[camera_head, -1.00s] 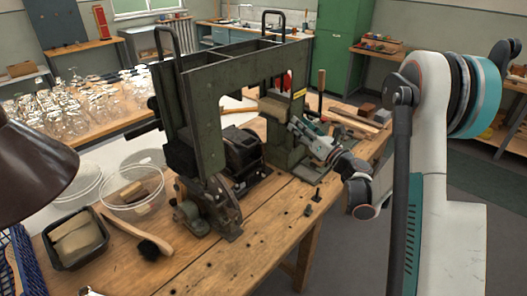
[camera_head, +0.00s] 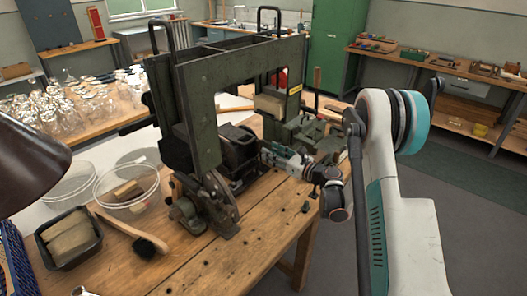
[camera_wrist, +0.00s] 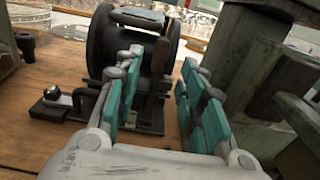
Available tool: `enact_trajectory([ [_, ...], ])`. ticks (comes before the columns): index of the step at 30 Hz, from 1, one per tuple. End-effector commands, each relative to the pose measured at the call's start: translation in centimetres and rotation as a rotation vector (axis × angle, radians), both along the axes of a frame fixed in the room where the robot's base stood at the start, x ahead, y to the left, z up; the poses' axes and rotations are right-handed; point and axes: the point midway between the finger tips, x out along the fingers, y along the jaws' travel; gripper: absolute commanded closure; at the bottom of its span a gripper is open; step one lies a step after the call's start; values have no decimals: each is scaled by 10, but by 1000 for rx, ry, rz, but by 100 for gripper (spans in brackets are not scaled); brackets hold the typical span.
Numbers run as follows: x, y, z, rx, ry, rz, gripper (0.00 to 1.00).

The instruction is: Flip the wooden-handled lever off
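An upright wooden handle (camera_head: 317,82) stands behind the right side of the green machine (camera_head: 200,110); I cannot tell for sure that it is the task's lever. My gripper (camera_head: 268,152) is in front of the machine's opening, beside the dark motor-like unit (camera_head: 238,148), well left of and below that handle. In the wrist view my gripper (camera_wrist: 160,62) is open, its teal-padded fingers apart. The dark round unit (camera_wrist: 105,42) is beyond them, with a dark brownish upright part (camera_wrist: 163,58) showing between the fingertips. No clear wooden handle shows there.
A green post (camera_wrist: 235,55) stands close on the right. The wooden bench (camera_head: 195,268) also holds a brush (camera_head: 130,234), a clear bowl (camera_head: 140,205) and a black tray (camera_head: 68,258).

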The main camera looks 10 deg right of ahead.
Motion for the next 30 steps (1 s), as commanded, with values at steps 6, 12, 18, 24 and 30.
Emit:
enact_trajectory([
  [6,28,20,-1,1,1,1,63],
  [12,38,28,0,1,1,0,63],
  [18,40,29,1,1,1,-1,63],
  [24,40,29,1,1,0,-1,86],
  [30,40,29,0,1,1,-1,100],
])
